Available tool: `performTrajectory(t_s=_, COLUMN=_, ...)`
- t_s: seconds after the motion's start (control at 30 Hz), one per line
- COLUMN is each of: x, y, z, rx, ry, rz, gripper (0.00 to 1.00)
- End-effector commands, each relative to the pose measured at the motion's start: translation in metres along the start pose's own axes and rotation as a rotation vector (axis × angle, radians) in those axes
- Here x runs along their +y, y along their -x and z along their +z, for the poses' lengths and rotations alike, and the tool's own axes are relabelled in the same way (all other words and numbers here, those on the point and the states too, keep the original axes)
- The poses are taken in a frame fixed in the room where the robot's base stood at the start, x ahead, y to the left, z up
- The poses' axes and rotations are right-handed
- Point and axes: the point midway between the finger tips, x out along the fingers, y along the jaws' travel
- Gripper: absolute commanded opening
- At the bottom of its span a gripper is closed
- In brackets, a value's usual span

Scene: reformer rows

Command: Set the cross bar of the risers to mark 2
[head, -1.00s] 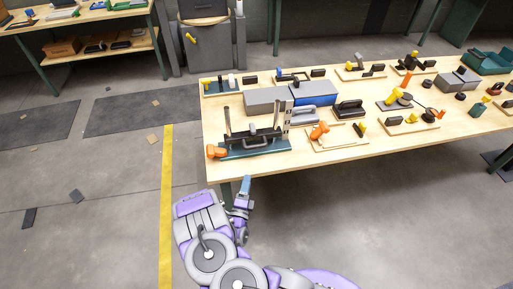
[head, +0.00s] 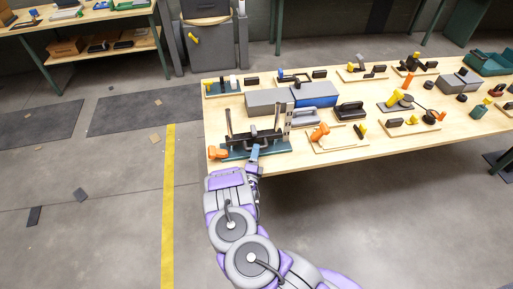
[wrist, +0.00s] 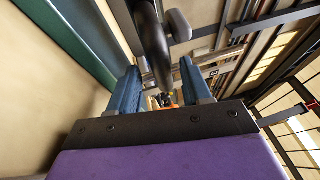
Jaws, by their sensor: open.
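The riser stand is at the near left corner of the table, with a teal base (head: 281,147), two upright posts and a pale marked plate (head: 288,117) by the right post. A dark cross bar (head: 254,136) spans the posts low down, with a grey handle in front. My gripper (head: 254,154) is at the front of the stand, close to the handle. In the wrist view my gripper (wrist: 160,92) has its blue fingers apart, with a dark rounded bar (wrist: 151,45) in the gap between and beyond them. Contact cannot be told. The marks are too small to read.
An orange knob (head: 217,153) sits at the stand's left end. A grey and blue box (head: 268,101) stands behind it. A board with an orange handle (head: 320,132) lies to the right. Floor in front of the table (head: 400,215) is clear.

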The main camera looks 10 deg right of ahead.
Motion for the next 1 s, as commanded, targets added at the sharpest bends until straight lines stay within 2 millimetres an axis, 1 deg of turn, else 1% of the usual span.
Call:
performTrajectory(t_s=0.03, x=0.0, y=-0.007, z=0.0, rx=0.002, ry=-0.002, rz=-0.003, gripper=0.48)
performTrajectory(t_s=0.1, x=-0.001, y=-0.015, z=0.0, rx=0.001, ry=-0.002, rz=-0.005, gripper=0.48)
performTrajectory(t_s=0.2, x=0.0, y=-0.022, z=0.0, rx=0.002, ry=0.0, rz=-0.003, gripper=0.48)
performTrajectory(t_s=0.37, x=0.0, y=-0.027, z=0.0, rx=0.002, ry=0.002, rz=0.0, gripper=0.48)
performTrajectory(t_s=0.6, x=0.0, y=-0.027, z=0.0, rx=0.001, ry=0.001, rz=0.0, gripper=0.48)
performTrajectory(t_s=1.0, x=0.001, y=-0.028, z=0.0, rx=0.001, ry=0.001, rz=0.001, gripper=0.1)
